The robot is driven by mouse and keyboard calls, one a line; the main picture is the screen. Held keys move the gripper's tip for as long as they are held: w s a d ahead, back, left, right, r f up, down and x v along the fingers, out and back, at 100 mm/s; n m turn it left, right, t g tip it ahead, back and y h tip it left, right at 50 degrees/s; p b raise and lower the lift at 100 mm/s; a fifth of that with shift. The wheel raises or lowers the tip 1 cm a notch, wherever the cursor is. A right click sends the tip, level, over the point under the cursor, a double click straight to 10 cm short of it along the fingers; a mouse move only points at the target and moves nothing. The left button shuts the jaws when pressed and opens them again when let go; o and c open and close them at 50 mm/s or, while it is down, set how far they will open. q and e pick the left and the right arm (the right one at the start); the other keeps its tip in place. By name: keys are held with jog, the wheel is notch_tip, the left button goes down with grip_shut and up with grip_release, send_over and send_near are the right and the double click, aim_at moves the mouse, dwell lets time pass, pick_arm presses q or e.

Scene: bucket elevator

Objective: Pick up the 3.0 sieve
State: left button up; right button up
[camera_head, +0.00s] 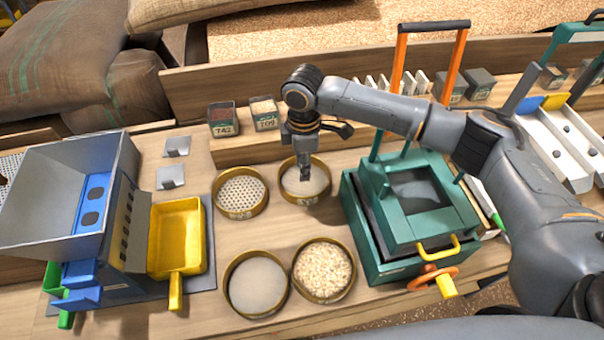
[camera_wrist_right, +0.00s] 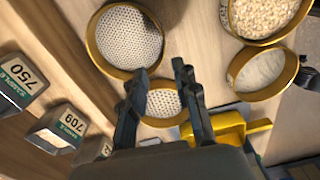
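Four round sieves with brass-coloured rims stand on the bench; I cannot read their labels. One sieve (camera_head: 319,183) is under my right gripper (camera_head: 305,174); in the right wrist view its holed plate (camera_wrist_right: 127,38) shows just beyond the fingers. Left of it is a sieve with coarser-looking holes (camera_head: 241,192), seen between the fingers (camera_wrist_right: 163,103). A fine, pale sieve (camera_head: 257,285) and a grain-filled sieve (camera_head: 323,270) stand nearer me. My left gripper is out of view.
A blue-and-grey machine (camera_head: 90,205) with a yellow scoop (camera_head: 176,235) stands left. A green machine (camera_head: 410,215) with an orange-posted handle stands close on the right. Sample boxes (camera_head: 222,122) line the raised ledge behind. Bare wood lies between the sieves.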

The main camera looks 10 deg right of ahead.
jog(key=p, duration=0.1)
send_over(308, 197)
jog(key=a, duration=0.1)
jog(key=f, duration=0.7)
jog(key=shift+w+f, duration=0.4)
jog(key=shift+d+f+p, duration=0.1)
jog(key=shift+f+p, duration=0.3)
jog(key=f, duration=0.1)
jog(key=f+p, duration=0.1)
jog(key=f, duration=0.2)
jog(key=shift+s+d+f, duration=0.2)
jog(key=shift+s+d, duration=0.15)
jog(key=shift+d, duration=0.05)
jog(key=shift+f, duration=0.25)
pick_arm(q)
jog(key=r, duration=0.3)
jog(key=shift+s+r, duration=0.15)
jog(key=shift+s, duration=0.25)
pick_arm(e)
grip_shut()
jog(key=shift+w, duration=0.1)
